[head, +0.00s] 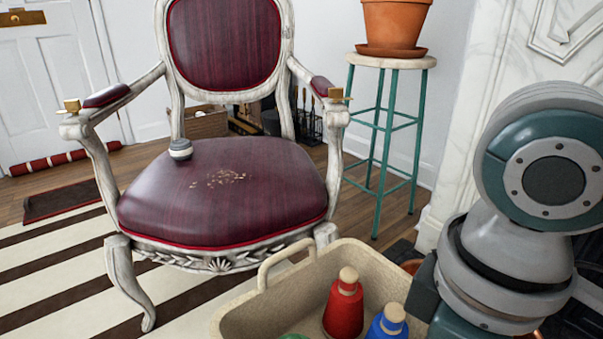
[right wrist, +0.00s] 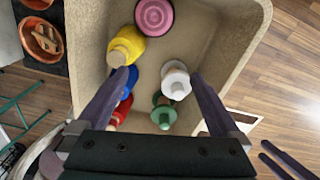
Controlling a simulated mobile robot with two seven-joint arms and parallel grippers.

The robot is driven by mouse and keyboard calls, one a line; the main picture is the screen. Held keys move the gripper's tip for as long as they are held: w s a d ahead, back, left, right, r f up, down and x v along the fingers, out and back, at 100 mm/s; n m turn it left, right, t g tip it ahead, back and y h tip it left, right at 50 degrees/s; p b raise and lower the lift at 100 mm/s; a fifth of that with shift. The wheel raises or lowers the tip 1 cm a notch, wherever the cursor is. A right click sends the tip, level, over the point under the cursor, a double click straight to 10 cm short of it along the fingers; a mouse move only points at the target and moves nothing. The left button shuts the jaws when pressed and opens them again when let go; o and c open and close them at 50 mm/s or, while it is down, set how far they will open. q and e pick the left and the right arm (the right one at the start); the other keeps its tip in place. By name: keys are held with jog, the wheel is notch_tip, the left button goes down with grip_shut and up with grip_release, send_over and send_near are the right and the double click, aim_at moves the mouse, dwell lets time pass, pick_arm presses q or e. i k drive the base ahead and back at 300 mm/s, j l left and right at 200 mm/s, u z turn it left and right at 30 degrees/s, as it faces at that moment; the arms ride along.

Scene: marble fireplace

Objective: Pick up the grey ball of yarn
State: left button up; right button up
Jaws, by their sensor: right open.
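A small round object (head: 180,149), grey with a pale band, sits on the back left of the dark red chair seat (head: 235,210). It is the only grey round thing I see, but it is too small to tell whether it is yarn. My right gripper (right wrist: 157,78) is open and empty in the right wrist view, with its fingers spread above a beige bin (right wrist: 88,30). The right wrist view does not show the grey object.
The bin holds a pink disc-topped item (right wrist: 154,16) and yellow (right wrist: 128,45), white (right wrist: 175,82), green (right wrist: 163,113), red (head: 343,308) and blue (head: 388,325) bottle-like items. The chair's armrests flank the seat. A teal stool (head: 392,62) carries a terracotta pot (head: 394,22).

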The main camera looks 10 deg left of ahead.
aim_at(180, 149)
jog(key=u, duration=0.9)
